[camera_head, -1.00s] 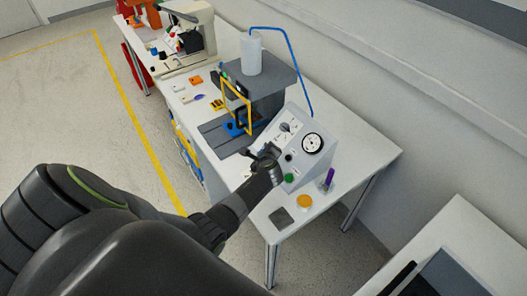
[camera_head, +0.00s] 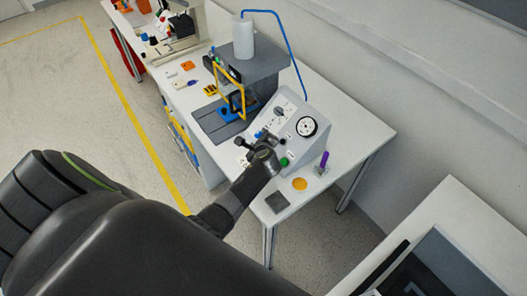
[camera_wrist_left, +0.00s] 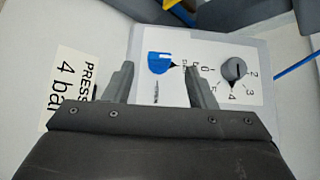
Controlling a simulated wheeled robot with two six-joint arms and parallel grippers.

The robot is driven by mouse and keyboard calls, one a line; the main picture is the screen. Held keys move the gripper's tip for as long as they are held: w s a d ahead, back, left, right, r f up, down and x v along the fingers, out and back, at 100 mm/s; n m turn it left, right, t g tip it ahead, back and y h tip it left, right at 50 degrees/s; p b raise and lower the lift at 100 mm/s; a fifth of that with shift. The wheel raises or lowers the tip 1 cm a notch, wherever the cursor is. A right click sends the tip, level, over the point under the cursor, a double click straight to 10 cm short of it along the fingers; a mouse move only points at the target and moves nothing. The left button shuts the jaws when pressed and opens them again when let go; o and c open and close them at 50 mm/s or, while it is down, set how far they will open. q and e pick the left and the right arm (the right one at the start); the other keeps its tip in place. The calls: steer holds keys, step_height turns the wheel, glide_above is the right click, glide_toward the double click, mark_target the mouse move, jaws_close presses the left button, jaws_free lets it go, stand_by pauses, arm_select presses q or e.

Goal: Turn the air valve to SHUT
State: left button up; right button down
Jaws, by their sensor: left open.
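The air valve appears to be the blue knob (camera_wrist_left: 160,62) on the sloped control panel (camera_wrist_left: 213,44). In the left wrist view its dark pointer faces right, towards small lettering that I cannot read fully. My left gripper (camera_wrist_left: 160,78) is open, with one finger on each side of the blue knob in that view; I cannot tell whether they touch it. In the head view my left gripper (camera_head: 256,142) is at the left side of the panel (camera_head: 296,108), with the knob mostly hidden. My right gripper is not in view.
A grey selector knob (camera_wrist_left: 234,69) with a number scale sits right of the blue knob. A "PRESS 4 bar" label (camera_wrist_left: 72,85) lies left. The panel also has a round gauge (camera_head: 306,126) and green button (camera_head: 284,161). A press with a yellow frame (camera_head: 231,88) stands behind.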

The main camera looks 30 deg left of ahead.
arm_select(q)
steer(key=v, duration=1.3)
steer(key=shift+b, duration=0.3)
steer(key=shift+s+a+r, duration=0.1)
steer(key=shift+s+r, duration=0.05)
